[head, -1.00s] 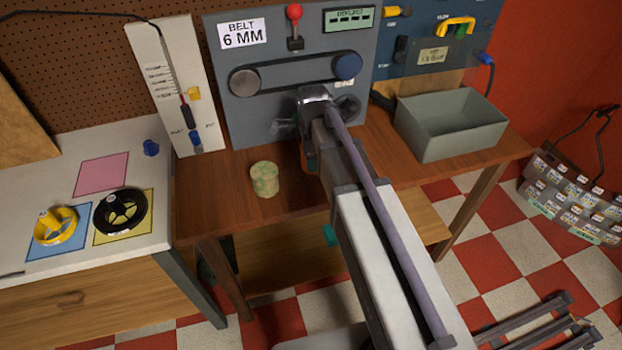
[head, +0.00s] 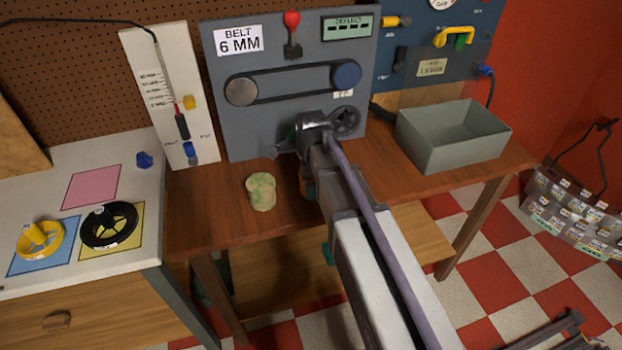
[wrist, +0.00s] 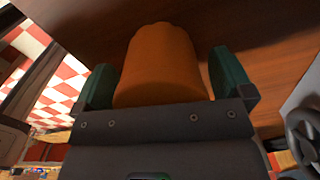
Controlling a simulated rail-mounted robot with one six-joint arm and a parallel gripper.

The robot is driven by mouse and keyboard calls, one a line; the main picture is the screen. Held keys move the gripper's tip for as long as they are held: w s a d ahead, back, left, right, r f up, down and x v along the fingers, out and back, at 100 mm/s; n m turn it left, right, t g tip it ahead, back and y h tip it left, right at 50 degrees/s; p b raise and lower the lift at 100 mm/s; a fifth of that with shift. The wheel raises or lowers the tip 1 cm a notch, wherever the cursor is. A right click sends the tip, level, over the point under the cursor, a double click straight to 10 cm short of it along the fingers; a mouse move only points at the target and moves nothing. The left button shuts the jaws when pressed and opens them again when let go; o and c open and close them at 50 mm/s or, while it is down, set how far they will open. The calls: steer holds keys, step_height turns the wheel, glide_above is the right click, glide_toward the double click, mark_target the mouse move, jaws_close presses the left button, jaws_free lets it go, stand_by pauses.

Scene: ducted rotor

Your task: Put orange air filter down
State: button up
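The orange air filter (wrist: 162,70) is a plain orange cylinder. In the wrist view it lies between the two green fingers of my gripper (wrist: 165,75), its near end hidden by the dark gripper body. Narrow strips of wood seem to show beside it near the fingertips, so firm contact is unclear. In the head view my gripper (head: 308,188) is low over the brown workbench (head: 210,213), in front of the grey belt panel. Only a sliver of the filter (head: 303,180) shows there behind my arm. Whether its far end touches the bench is hidden.
A mottled green-yellow cylinder (head: 262,191) stands on the bench left of my gripper. A grey open bin (head: 432,158) is at the right. The grey belt panel (head: 225,125) stands behind. A white side table (head: 45,185) holds yellow and black handwheels. Bench left of the cylinder is clear.

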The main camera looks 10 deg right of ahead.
steer(key=shift+r, duration=0.15)
step_height(320, 180, up, 12)
steer(key=p, duration=1.2)
steer(key=shift+r+p, duration=0.2)
steer(key=shift+p, duration=0.15)
steer(key=shift+s+f, duration=0.15)
steer(key=shift+s, duration=0.05)
steer(key=s+n, duration=1.4)
steer(key=n, duration=0.6)
steer(key=shift+d, duration=0.3)
